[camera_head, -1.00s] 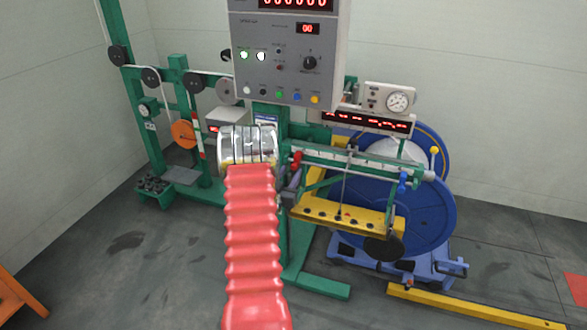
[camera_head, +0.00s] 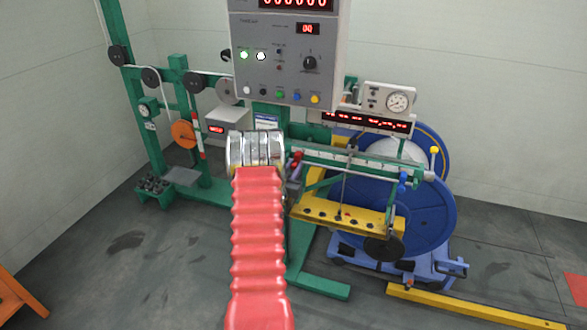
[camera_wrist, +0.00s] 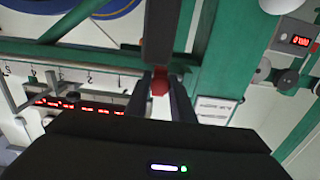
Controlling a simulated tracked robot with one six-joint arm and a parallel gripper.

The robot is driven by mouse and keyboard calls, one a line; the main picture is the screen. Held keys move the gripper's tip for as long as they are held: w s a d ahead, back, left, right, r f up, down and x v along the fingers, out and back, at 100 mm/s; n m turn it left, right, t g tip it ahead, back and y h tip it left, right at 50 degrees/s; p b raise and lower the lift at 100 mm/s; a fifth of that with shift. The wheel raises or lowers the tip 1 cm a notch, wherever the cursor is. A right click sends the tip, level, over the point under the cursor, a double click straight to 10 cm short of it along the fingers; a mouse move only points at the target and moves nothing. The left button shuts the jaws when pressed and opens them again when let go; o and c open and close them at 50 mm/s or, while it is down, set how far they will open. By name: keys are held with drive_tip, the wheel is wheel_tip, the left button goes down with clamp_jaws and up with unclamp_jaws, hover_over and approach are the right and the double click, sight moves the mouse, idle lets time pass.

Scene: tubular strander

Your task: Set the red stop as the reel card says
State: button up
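The red stop (camera_head: 297,157) sits near the left end of the horizontal rail (camera_head: 350,162). In the wrist view the red stop (camera_wrist: 160,82) shows between the tips of my gripper (camera_wrist: 160,88). The two dark fingers stand apart on either side of it; whether they touch it is unclear. In the head view my gripper is mostly hidden behind my red-sleeved arm. A white card with a blue header (camera_head: 266,122) hangs behind the arm and also shows in the wrist view (camera_wrist: 215,110). Its text is too small to read.
A grey control panel (camera_head: 290,55) hangs above the arm. A blue stop (camera_head: 402,181) is at the rail's right end. A yellow bar (camera_head: 345,215) hangs below the rail, before the large blue reel (camera_head: 430,215). A red-digit display (camera_head: 366,122) is behind.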

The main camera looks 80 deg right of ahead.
clamp_jaws()
drive_tip(key=shift+s, duration=0.1)
drive_tip(key=s+a, duration=0.1)
drive_tip(key=s, duration=1)
drive_tip(key=shift+s, duration=0.4)
drive_tip(key=o, duration=0.5)
unclamp_jaws()
drive_tip(key=shift+a, duration=0.1)
